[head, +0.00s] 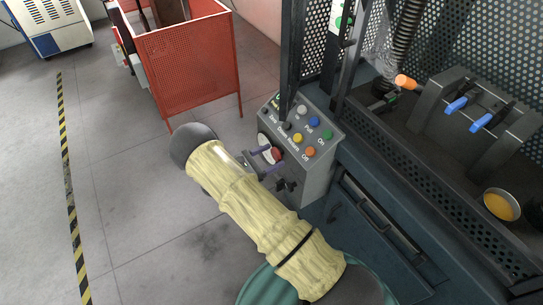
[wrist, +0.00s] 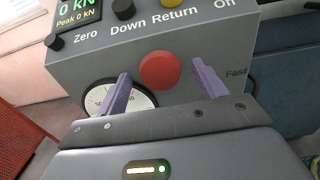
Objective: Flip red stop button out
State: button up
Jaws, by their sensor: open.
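The red stop button (wrist: 160,71) is a round red knob on the front of the grey control box, between my two fingers in the wrist view. It also shows in the head view (head: 277,153), partly behind my gripper. My gripper (wrist: 158,84) is open, with one purple finger on each side of the button. In the wrist view I see a gap between each finger and the button. In the head view my gripper (head: 266,156) is at the box front. I cannot tell how deep the fingers reach around the button.
The control box (head: 320,155) has several coloured buttons on top. A round white dial (wrist: 122,99) sits behind the left finger. A dark machine frame stands at right, with a yellow bowl (head: 501,205) on its bed. A red mesh bin (head: 195,65) stands behind; floor at left is clear.

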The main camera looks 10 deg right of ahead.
jog(key=shift+w+d, duration=0.15)
jog(key=shift+d, duration=0.25)
jog(key=c, duration=1.4)
jog(key=shift+v, duration=0.85)
jog(key=o, duration=1.4)
jog(key=shift+a, duration=0.15)
